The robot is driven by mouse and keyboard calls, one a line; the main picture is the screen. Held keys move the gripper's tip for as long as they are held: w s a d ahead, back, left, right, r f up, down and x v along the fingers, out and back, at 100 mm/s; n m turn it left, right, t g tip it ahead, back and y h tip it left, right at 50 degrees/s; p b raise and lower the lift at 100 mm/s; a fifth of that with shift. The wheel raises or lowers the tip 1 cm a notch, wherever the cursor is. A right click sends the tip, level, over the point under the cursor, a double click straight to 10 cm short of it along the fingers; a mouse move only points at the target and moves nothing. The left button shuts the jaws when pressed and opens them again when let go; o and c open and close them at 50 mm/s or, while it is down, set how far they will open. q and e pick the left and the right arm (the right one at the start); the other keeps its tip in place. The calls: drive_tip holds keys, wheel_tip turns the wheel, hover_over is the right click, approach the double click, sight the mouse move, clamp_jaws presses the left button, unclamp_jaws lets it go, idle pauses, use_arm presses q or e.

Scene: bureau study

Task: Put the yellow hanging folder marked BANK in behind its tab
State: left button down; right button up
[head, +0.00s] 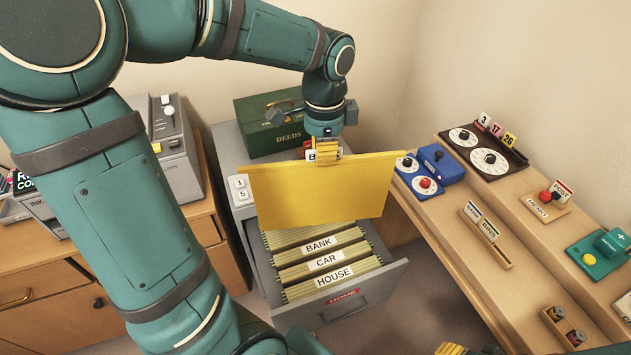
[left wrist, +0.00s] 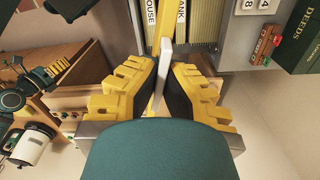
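The yellow hanging folder (head: 318,195) hangs upright above the open file drawer, with its label mostly hidden, only a "B" showing. My left gripper (head: 325,150) is shut on its top edge. In the left wrist view the folder (left wrist: 161,72) shows nearly edge-on between the yellow finger pads. The drawer (head: 345,308) holds files with tabs BANK (head: 319,245), CAR (head: 325,262) and HOUSE (head: 333,276). The folder's lower edge is above and behind the BANK tab in the picture; its height over the files is hard to judge. Yellow fingers of my right gripper (head: 452,349) barely show at the bottom edge.
A green DEEDS box (head: 268,122) stands on the cabinet behind the folder. The desk (head: 460,255) on the right, with dials and a blue device (head: 442,165), lies close to the folder's right end. A grey machine (head: 170,150) stands left. Floor shows right of the drawer.

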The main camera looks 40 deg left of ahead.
use_arm(q)
drive_tip(key=w+a+f+n+b, duration=0.1)
drive_tip(key=w+a+f+b, duration=0.1)
drive_tip(key=f, duration=0.6)
drive_tip(key=w+a+f+n+b, duration=0.1)
drive_tip(key=w+a+f, duration=0.2)
drive_tip(key=f, duration=0.5)
drive_tip(key=w+a+f+b, duration=0.2)
drive_tip(key=a+f, duration=0.1)
drive_tip(key=f, duration=0.5)
drive_tip(key=shift+w+a+n+b, duration=0.15)
drive_tip(key=shift+n+b, duration=0.15)
drive_tip(key=shift+n, duration=0.1)
drive_tip(key=shift+f, duration=0.1)
idle(0.5)
